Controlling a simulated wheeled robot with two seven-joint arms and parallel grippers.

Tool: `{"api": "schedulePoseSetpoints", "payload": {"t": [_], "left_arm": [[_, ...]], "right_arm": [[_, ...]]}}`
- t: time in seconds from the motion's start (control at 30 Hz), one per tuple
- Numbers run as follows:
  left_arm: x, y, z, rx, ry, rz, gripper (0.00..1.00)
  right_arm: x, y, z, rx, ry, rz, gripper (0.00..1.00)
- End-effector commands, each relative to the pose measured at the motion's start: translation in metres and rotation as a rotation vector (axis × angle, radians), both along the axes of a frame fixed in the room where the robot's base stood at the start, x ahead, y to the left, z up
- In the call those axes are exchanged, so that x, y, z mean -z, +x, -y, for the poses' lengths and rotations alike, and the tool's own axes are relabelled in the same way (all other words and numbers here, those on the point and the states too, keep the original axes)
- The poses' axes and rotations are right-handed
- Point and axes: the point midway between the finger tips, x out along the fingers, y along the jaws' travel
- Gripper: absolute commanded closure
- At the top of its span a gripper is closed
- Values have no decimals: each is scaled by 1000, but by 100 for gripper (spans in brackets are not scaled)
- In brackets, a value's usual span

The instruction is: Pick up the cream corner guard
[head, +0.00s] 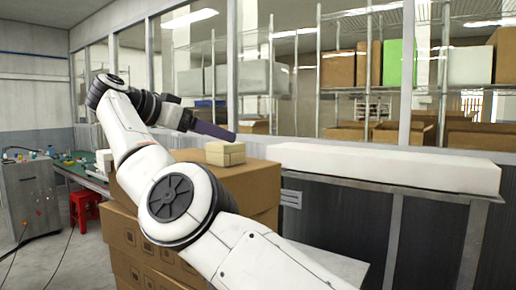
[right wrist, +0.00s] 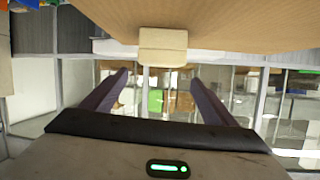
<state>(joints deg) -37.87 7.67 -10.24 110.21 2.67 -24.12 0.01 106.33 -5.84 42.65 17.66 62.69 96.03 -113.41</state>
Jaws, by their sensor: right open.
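The cream corner guard (head: 225,153) is a small, pale, blocky piece lying on top of a stack of cardboard boxes (head: 255,181). It also shows in the right wrist view (right wrist: 162,46), upside down at the box's edge, in line with the gap between my fingers. My right gripper (head: 235,136) is just above and behind the guard in the head view, apart from it. In the right wrist view its two purple-grey fingers (right wrist: 159,76) are spread wide with nothing between them. My left gripper is not in view.
A red stool (head: 84,208) and a grey cabinet (head: 30,198) stand at the left. The box top around the guard is clear.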

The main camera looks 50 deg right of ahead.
Motion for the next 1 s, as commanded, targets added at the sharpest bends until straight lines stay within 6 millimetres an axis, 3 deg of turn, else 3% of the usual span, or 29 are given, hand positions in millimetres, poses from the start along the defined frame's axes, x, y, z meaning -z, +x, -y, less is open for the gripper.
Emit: {"api": "schedulePoseSetpoints", "payload": {"t": [0.07, 0.17, 0.43, 0.67, 1.0], "left_arm": [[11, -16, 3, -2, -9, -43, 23], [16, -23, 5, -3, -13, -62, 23], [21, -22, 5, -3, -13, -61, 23], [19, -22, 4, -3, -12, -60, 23], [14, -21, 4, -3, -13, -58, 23]], "right_arm": [[10, 4, -16, -33, 43, -57, 20], [18, 6, -16, -46, 66, -85, 20], [32, 2, 20, -40, 62, -86, 20], [35, 2, 34, -40, 61, -86, 20], [50, 3, 76, -41, 60, -85, 20]]}}
